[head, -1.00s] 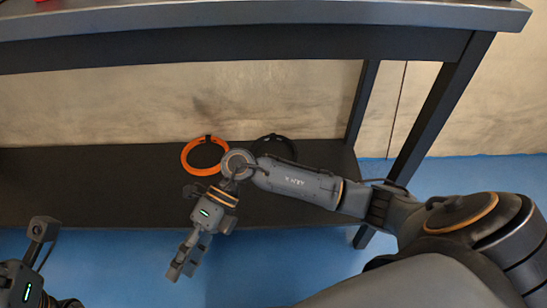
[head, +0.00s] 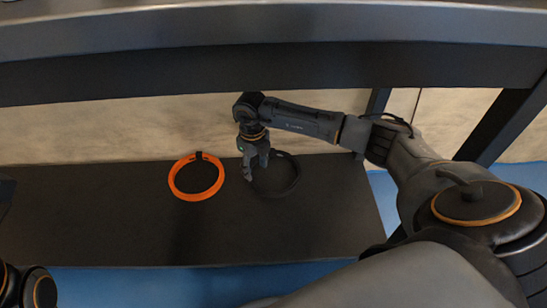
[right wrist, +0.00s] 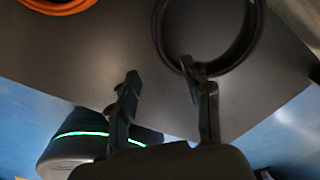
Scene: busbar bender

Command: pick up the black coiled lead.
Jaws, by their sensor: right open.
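The black coiled lead (head: 296,172) lies as a flat ring on the dark lower shelf, right of the orange coil. My right gripper (head: 257,172) is open and empty, pointing down at the left side of the ring. In the right wrist view the lead (right wrist: 257,38) is at the top, and the open fingers (right wrist: 160,82) point towards it. One finger overlaps the near edge of the ring and the other is outside it; I cannot tell whether they touch. Only a piece of my left arm shows at the lower left.
An orange coil (head: 177,190) lies left of the lead; it also shows in the right wrist view (right wrist: 58,7).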

